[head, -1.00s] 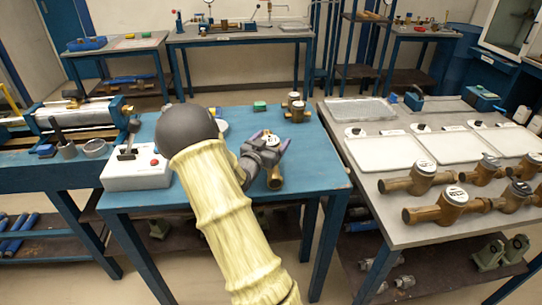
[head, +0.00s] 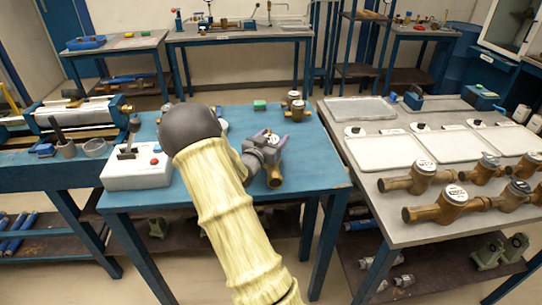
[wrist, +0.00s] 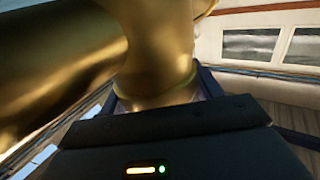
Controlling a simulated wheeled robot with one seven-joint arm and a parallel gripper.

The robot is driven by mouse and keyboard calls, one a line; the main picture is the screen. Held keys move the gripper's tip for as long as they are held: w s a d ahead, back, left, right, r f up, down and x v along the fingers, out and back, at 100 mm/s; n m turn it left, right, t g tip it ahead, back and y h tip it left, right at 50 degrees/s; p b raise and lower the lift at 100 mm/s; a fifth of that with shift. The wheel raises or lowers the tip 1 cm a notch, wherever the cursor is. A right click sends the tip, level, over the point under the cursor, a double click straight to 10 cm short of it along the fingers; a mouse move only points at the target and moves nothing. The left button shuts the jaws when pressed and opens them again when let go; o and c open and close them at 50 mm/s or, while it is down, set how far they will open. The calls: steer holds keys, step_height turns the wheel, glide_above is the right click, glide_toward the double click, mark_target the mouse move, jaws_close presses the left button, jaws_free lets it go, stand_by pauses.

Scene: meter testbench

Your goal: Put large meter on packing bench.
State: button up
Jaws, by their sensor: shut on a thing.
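My gripper (head: 272,141) is shut on a brass meter (head: 273,168) with a pale round dial, over the front right part of the blue table (head: 320,172). In the wrist view the meter's brass body (wrist: 160,60) fills the upper left, very close to the gripper's dark palm. One pipe end of the meter points toward the camera in the head view. I cannot tell if its underside touches the table. No label marks which surface is the packing bench.
A grey-topped bench (head: 365,205) on the right holds white trays (head: 385,153) and several brass meters (head: 450,203). A gap separates it from the blue table. A white control box (head: 138,170) and two small meters (head: 297,106) stand on the blue table.

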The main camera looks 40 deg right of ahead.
jaws_close()
steer(key=shift+d+r, duration=0.1)
steer(key=shift+r, duration=0.05)
steer(key=shift+r, duration=0.1)
step_height(320, 180, up, 10)
steer(key=shift+f, duration=0.1)
steer(key=shift+w, duration=0.1)
stand_by(0.9)
